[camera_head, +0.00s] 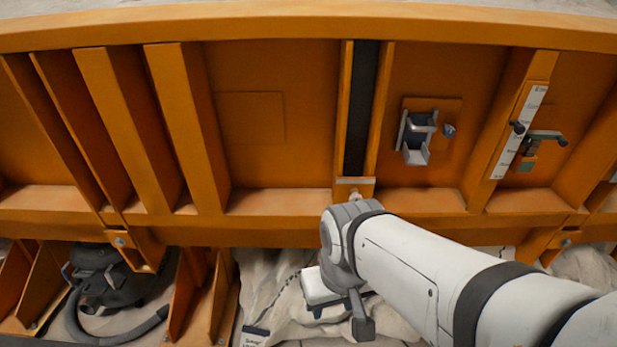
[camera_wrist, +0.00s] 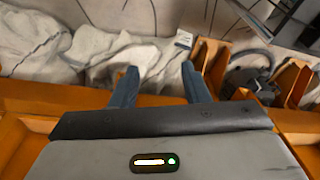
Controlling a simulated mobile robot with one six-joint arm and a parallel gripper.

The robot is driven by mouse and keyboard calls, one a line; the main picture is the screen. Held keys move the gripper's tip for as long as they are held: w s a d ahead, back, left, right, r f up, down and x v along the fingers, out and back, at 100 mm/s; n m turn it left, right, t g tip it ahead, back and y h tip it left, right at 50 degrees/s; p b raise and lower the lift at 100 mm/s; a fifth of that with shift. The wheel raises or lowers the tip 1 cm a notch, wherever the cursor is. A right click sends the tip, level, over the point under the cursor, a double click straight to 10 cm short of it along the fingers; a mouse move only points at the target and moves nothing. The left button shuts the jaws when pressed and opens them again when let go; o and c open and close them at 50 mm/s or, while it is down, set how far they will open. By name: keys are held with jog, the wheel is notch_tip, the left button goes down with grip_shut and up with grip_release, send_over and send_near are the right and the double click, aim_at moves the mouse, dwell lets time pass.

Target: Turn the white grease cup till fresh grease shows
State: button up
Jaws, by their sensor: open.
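I cannot make out the white grease cup for certain in either view. In the head view a small pale fitting (camera_head: 353,198) shows at the foot of the dark vertical strip, just above my wrist joint, which partly hides that area. It is too small to identify, and no grease can be seen there. In the wrist view my gripper (camera_wrist: 160,86) is open, with its two blue-grey fingers apart and nothing between them. Beyond the fingers are an orange edge and crumpled pale cloth.
The orange ribbed wall (camera_head: 252,117) spans the head view. On it are a grey bracket (camera_head: 416,140), a white scale strip (camera_head: 519,130) and a dark lever (camera_head: 546,136). Below are pale cloth (camera_head: 262,280) and a black vacuum-like machine with a hose (camera_head: 103,277), also in the wrist view (camera_wrist: 248,78).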

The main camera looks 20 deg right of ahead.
jog(key=shift+o, duration=1.2)
jog(key=w+d+f+m+t+b, duration=0.1)
jog(key=w+d+f+t+b, duration=0.1)
jog(key=w, duration=0.5)
jog(key=w+d+f+m+t+h+b, duration=0.1)
jog(key=w+d+f+t+b, duration=0.2)
jog(key=w, duration=0.5)
jog(key=d+f+b, duration=0.1)
jog(key=d+b, duration=0.1)
jog(key=b, duration=0.1)
jog(key=shift+w+m+t+h, duration=0.15)
jog(key=shift+m+t+h, duration=0.15)
jog(key=shift+m, duration=0.1)
jog(key=w+d+m+t+h+b, duration=0.1)
jog(key=w+d+t+b, duration=0.2)
jog(key=w, duration=0.3)
jog(key=w+d+m+t+h+b, duration=0.1)
jog(key=w+d+t+b, duration=0.2)
jog(key=w+d, duration=0.2)
jog(key=w+d+m+t+b, duration=0.1)
jog(key=w+d+t+b, duration=0.2)
jog(key=w, duration=0.6)
jog(key=shift+w+d+f+h, duration=0.1)
jog(key=shift+d+f+h, duration=0.3)
jog(key=shift+d, duration=0.4)
jog(key=shift+c, duration=0.5)
